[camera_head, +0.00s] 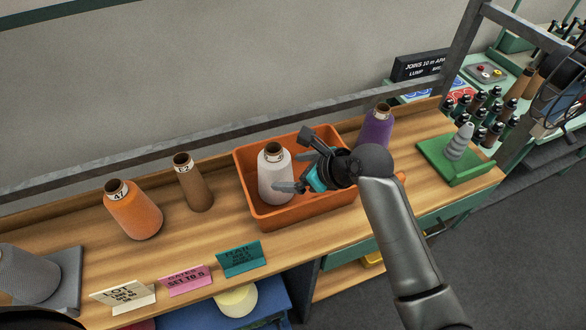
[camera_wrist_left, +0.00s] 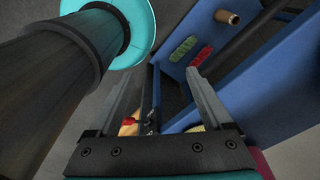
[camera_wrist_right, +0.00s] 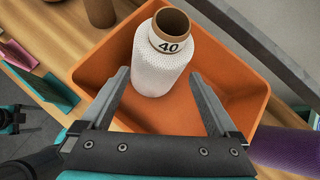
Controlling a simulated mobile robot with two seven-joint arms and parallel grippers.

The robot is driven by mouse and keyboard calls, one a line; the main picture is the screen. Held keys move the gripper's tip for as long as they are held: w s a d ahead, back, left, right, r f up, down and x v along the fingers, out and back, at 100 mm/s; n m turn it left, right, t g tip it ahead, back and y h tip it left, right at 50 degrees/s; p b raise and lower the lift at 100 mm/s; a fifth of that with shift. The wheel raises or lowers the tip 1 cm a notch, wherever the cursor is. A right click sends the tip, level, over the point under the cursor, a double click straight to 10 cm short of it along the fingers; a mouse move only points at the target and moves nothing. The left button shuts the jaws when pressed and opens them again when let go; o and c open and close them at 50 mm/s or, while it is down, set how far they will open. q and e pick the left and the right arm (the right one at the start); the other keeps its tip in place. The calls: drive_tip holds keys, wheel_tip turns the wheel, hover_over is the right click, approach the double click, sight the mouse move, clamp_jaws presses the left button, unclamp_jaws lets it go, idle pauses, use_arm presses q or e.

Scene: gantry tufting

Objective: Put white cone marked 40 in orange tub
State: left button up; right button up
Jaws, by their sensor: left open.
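The white cone (camera_head: 276,178) stands in the orange tub (camera_head: 262,217) on the wooden shelf, close to upright. In the right wrist view the white cone (camera_wrist_right: 160,66) shows the number 40 on its neck, and the orange tub (camera_wrist_right: 240,85) surrounds it. My right gripper (camera_head: 296,162) is at the tub, just right of the cone. Its fingers (camera_wrist_right: 160,92) are spread apart, with the cone beyond the tips and nothing held. My left gripper (camera_wrist_left: 165,85) is open and empty in the left wrist view; in the head view it does not show.
An orange cone marked 47 (camera_head: 134,212) and a brown cone (camera_head: 194,184) stand left of the tub. A purple cone (camera_head: 377,128) stands right of it. Small signs (camera_head: 240,258) line the front edge. A green tray (camera_head: 440,160) with a grey cone (camera_head: 460,142) sits farther right.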

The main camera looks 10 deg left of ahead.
drive_tip(key=shift+r, duration=0.2)
drive_tip(key=v, duration=1.2)
drive_tip(key=shift+f, duration=0.15)
